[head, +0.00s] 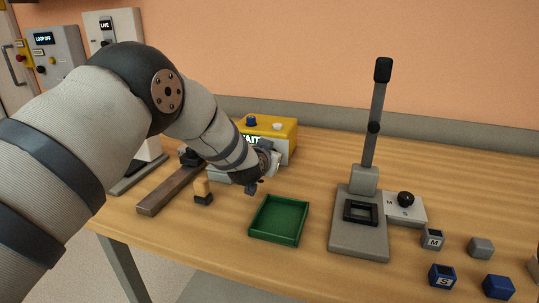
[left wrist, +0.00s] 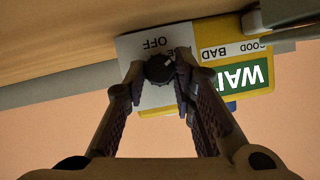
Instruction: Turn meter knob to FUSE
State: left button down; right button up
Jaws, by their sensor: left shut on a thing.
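The yellow meter (head: 285,127) stands at the back of the table in the head view, with a green screen reading WAIT (left wrist: 243,75). In the left wrist view it appears upside down, with a pale knob panel (left wrist: 127,47) beside the yellow face. The panel shows OFF and another label mostly hidden by a finger. My left gripper (left wrist: 160,72) is shut on the dark round meter knob (left wrist: 159,67), one finger on each side. A small pale mark shows on the knob; its setting is unclear. In the head view my left gripper (head: 262,178) hides the knob. My right gripper is not in view.
A green tray (head: 279,238) lies in front of the meter. A lever press (head: 357,235) stands to its right, with several small blocks beyond. A brown bar (head: 165,190) and a small wood-and-black piece (head: 203,192) lie left, below my arm.

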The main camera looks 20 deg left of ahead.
pick_arm(q)
jog(key=shift+m, duration=0.4)
jog(key=c, duration=1.3)
grip_release()
jog(key=shift+c, duration=0.2)
jog(key=shift+s, duration=0.1)
jog(key=v, duration=1.1)
jog(key=shift+s+d+r, duration=0.1)
jog(key=shift+s+d, duration=0.1)
jog(key=shift+s, duration=0.2)
